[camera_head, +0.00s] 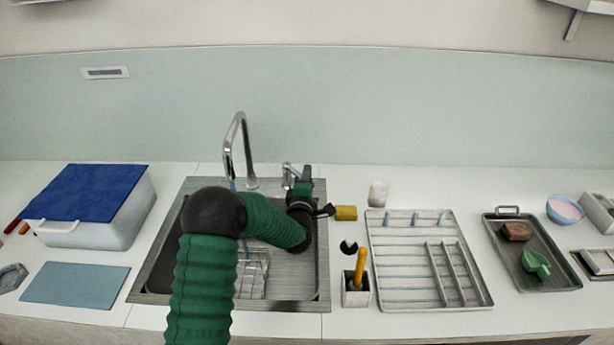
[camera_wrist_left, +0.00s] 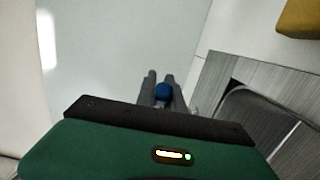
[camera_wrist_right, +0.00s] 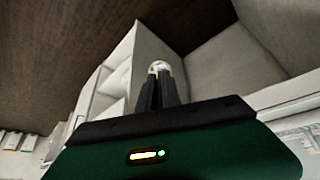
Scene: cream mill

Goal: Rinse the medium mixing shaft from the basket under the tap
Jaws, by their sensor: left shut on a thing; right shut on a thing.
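The chrome tap (camera_head: 236,140) stands behind the sink (camera_head: 316,285), and a thin bluish stream falls from its spout. My left arm reaches over the sink to the tap's side lever (camera_head: 286,175). In the left wrist view my left gripper (camera_wrist_left: 162,82) is shut on a small blue round piece (camera_wrist_left: 163,92), which looks like part of the lever. The wire basket (camera_head: 252,275) is in the sink, partly behind my left arm. In the right wrist view my right gripper (camera_wrist_right: 157,85) is shut on a pale, round-ended piece (camera_wrist_right: 159,67); I cannot tell whether this is the medium mixing shaft.
A yellow sponge (camera_head: 346,213) lies right of the sink, near a holder (camera_head: 356,292) with an orange-handled tool. A slatted drying rack (camera_head: 400,275) and a dark tray (camera_head: 562,272) are farther right. A blue-lidded box (camera_head: 90,192) and a blue mat (camera_head: 75,284) are on the left.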

